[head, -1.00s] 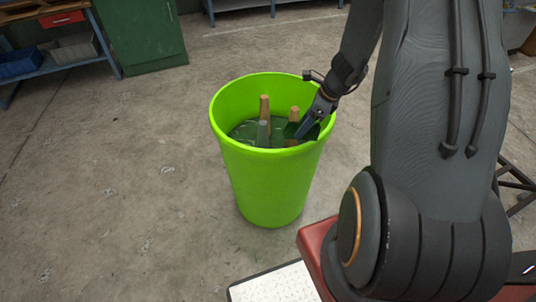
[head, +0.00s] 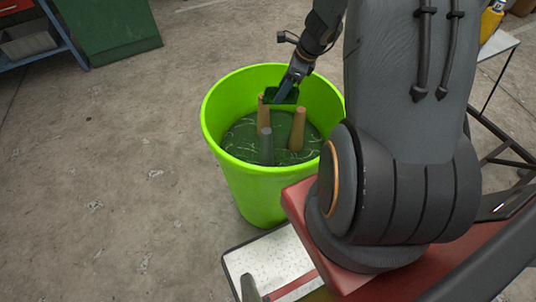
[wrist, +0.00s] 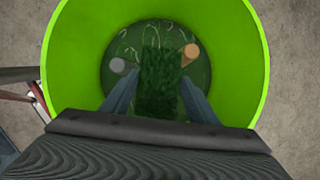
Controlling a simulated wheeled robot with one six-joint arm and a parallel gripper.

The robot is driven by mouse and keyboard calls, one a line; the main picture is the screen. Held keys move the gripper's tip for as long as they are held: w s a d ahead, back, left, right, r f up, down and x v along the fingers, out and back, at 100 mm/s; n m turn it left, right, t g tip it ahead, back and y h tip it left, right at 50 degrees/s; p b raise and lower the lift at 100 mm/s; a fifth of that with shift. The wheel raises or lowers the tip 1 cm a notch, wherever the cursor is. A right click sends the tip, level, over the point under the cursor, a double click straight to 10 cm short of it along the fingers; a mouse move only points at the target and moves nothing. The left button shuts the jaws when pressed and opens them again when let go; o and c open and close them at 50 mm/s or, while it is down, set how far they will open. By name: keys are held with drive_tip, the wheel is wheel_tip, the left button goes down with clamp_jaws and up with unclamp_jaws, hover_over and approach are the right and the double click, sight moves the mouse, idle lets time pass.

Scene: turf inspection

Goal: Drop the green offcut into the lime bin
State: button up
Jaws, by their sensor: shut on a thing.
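The lime bin (head: 262,186) stands on the concrete floor in front of me, upright and open at the top. My gripper (head: 281,95) is over the bin's mouth, at or a little below its far rim. It is shut on the green offcut (head: 291,96), a dark green piece of turf. The wrist view shows the offcut (wrist: 160,82) between the two fingers (wrist: 160,100), with the inside of the lime bin (wrist: 75,60) all around it.
Inside the bin stand tan posts (head: 298,130) and a grey post (head: 266,146) on a dark green bottom with pale strands. A blue shelf (head: 65,45) and a green cabinet (head: 110,30) stand at the upper left. The floor left of the bin is clear.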

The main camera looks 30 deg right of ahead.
sight(291, 91)
drive_tip(key=shift+w+f, duration=0.15)
drive_tip(key=shift+w, duration=0.05)
wheel_tip(291, 91, down, 6)
drive_tip(key=b, duration=0.6)
drive_tip(key=shift+s+r, duration=0.1)
drive_tip(key=shift+r, duration=0.1)
drive_tip(key=o, duration=1.1)
drive_tip(key=shift+v, duration=3.9)
